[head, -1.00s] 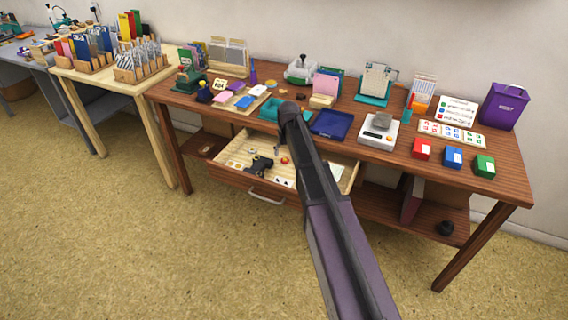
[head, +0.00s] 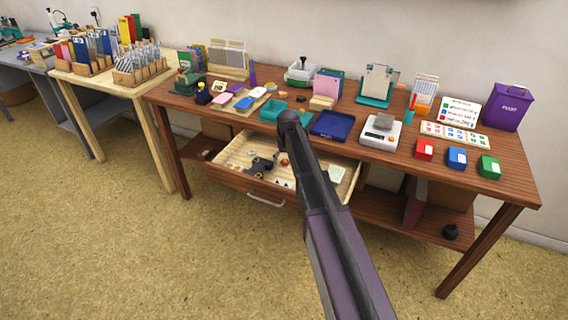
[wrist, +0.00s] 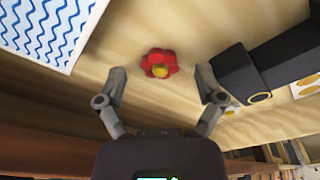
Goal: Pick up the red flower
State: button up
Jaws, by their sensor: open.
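The red flower (wrist: 160,63) has rounded red petals and a yellow centre. In the wrist view it lies on a pale wooden surface, just beyond and centred between the fingertips of my gripper (wrist: 160,80). My gripper is open, with one finger to each side and nothing held. In the head view a small reddish thing (head: 284,162), likely the flower, shows in the open drawer (head: 340,180) under the table top. My arm hides much of that area, and I cannot make out my gripper clearly there.
A card with blue wavy lines (wrist: 48,30) is at the upper left. Above the drawer, the table holds a blue tray (head: 335,124), a scale (head: 380,132) and several inkpads.

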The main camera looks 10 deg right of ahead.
aim_at(285, 160)
jog(key=c, duration=0.8)
jog(key=shift+r, duration=0.1)
notch_tip(285, 160, up, 10)
jog(key=p, duration=1)
dwell(0.6)
